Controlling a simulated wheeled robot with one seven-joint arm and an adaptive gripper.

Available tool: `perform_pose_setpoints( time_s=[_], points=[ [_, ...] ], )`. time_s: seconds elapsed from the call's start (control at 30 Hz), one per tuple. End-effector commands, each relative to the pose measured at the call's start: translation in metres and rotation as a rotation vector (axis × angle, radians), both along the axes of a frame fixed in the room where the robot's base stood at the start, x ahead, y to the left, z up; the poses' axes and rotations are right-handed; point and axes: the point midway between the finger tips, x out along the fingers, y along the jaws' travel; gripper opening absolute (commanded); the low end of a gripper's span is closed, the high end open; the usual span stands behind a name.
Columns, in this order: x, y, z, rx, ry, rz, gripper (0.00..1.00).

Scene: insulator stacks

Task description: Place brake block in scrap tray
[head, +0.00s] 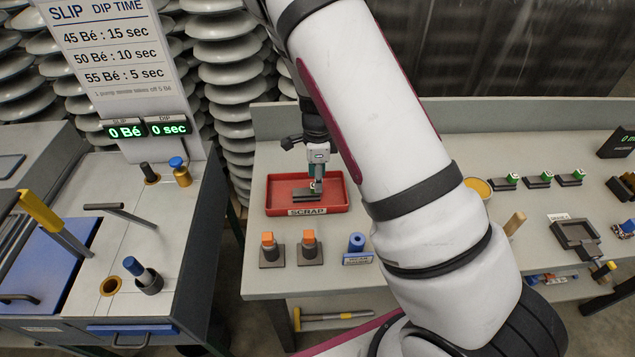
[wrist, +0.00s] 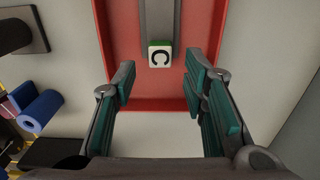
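The brake block, a dark grey bar with a green-edged white cube marked "C", lies in the red scrap tray (head: 337,207). In the head view the block (head: 303,196) is just below my gripper (head: 317,183), which partly hides it. In the wrist view the block (wrist: 160,22) runs away from me along the middle of the tray (wrist: 120,45). My gripper (wrist: 160,88) is open, its teal-padded fingers apart on either side with nothing between them. The block's lettered end is just beyond the fingertips.
Two orange-topped blocks (head: 268,248) and a blue roll (head: 357,243) stand in front of the tray. Similar green-tagged blocks (head: 539,180) lie farther right, near a yellow round dish (head: 478,188). A left bench (head: 130,200) with a display sign (head: 110,60) is separated by a gap.

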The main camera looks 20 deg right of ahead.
Motion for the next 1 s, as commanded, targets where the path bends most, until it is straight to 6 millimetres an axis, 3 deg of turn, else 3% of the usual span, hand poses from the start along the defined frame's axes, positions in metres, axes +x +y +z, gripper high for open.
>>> perform_pose_setpoints(
  time_s=[0.3, 0.67, 0.87, 1.0],
  points=[
    [0.001, 0.001, 0.065, 0.001, -0.004, 0.0, 0.4],
    [-0.004, 0.003, 0.103, 0.019, -0.01, 0.037, 0.4],
    [-0.031, 0.017, 0.158, 0.097, -0.07, 0.275, 0.4],
    [-0.062, 0.028, 0.204, 0.13, -0.138, 0.522, 0.4]
  ],
)
